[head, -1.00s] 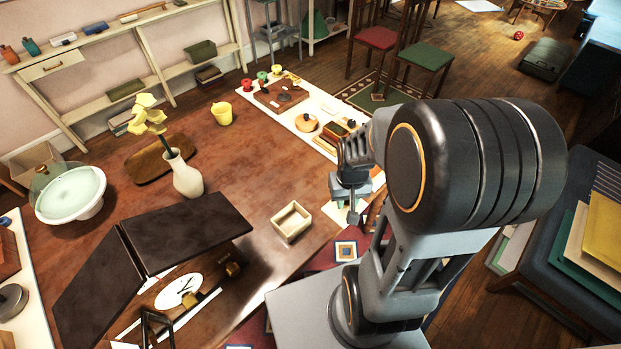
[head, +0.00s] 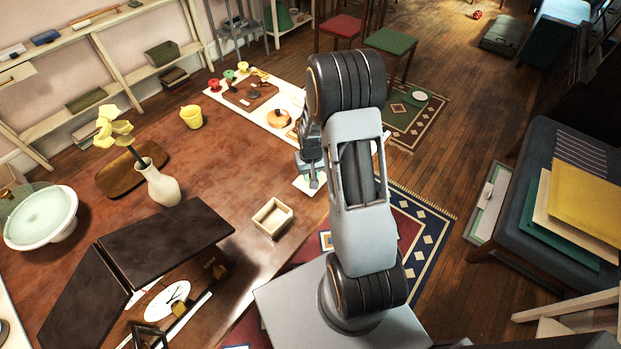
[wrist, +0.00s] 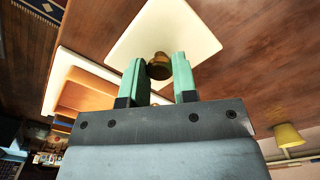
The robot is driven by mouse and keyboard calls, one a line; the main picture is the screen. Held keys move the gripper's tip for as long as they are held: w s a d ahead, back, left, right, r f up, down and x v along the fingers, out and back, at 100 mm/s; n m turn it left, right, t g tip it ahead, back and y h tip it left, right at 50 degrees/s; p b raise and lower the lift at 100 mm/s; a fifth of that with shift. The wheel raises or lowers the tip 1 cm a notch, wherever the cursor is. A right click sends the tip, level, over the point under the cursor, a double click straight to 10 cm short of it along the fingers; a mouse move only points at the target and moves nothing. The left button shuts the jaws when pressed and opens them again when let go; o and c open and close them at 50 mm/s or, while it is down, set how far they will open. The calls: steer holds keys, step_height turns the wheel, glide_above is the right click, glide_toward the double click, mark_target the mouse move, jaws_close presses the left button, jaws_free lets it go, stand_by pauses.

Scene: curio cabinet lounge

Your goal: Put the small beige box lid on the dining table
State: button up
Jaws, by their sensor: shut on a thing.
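The small beige box lid (wrist: 166,28) is a pale, flat square with a round brown knob (wrist: 159,67), seen in the wrist view. My gripper (wrist: 160,73) has its green fingers shut on the knob. In the head view my gripper (head: 312,178) holds the lid (head: 306,187) near the right edge of the dining table (head: 225,165); my arm partly hides this spot. I cannot tell the gap between lid and tabletop. A small open beige box (head: 272,217) stands on the table, left of and nearer than the lid.
A white vase (head: 161,186) with yellow flowers, a yellow cup (head: 192,117) and a cake stand (head: 40,217) stand on the table. A dark open-lidded case (head: 165,240) is at the front. A white board (head: 243,105) with several objects lies at the far edge. Bare wood surrounds the beige box.

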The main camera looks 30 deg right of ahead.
steer(key=shift+w+f, duration=0.15)
steer(key=shift+f, duration=1.55)
steer(key=shift+f, duration=0.1)
steer(key=shift+f, duration=0.15)
steer(key=o, duration=0.9)
